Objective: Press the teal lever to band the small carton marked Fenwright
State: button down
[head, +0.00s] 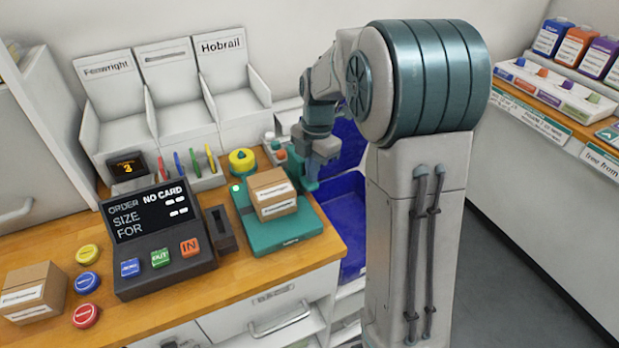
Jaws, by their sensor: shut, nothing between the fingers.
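A small brown carton (272,202) with white labels sits on the teal banding machine (262,240) on the wooden counter. Its label print is too small to read surely. A teal lever (309,182) seems to stand at the machine's back right corner, partly hidden by my gripper. My gripper (313,170) is shut and empty, pointing down close to that lever. I cannot tell whether they touch. Another small carton (36,284), with white labels, stands at the counter's left front.
An order terminal (158,238) reading NO CARD stands left of the machine. Round buttons (87,254) lie beside it. White bins (160,110) marked Fenwright and Hobrail, pens and a yellow knob (242,161) are behind. Blue bins (345,205) are at the counter's right end.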

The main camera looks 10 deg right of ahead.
jog(key=shift+f, duration=0.35)
jog(key=shift+w+d+r+p, duration=0.15)
jog(key=shift+d+p, duration=0.15)
jog(key=shift+p, duration=0.05)
jog(key=shift+w+d+r+p, duration=0.2)
jog(key=shift+w+d, duration=0.1)
jog(key=shift+d, duration=0.25)
jog(key=shift+w+d+r+p, duration=0.1)
jog(key=shift+w+d+p, duration=0.15)
jog(key=shift+d, duration=0.25)
jog(key=shift+r, duration=0.1)
notch_tip(320, 180, up, 14)
jog(key=d, duration=0.1)
jog(key=shift+w+f, duration=0.2)
jog(key=shift+w, duration=0.15)
jog(key=shift+d, duration=0.1)
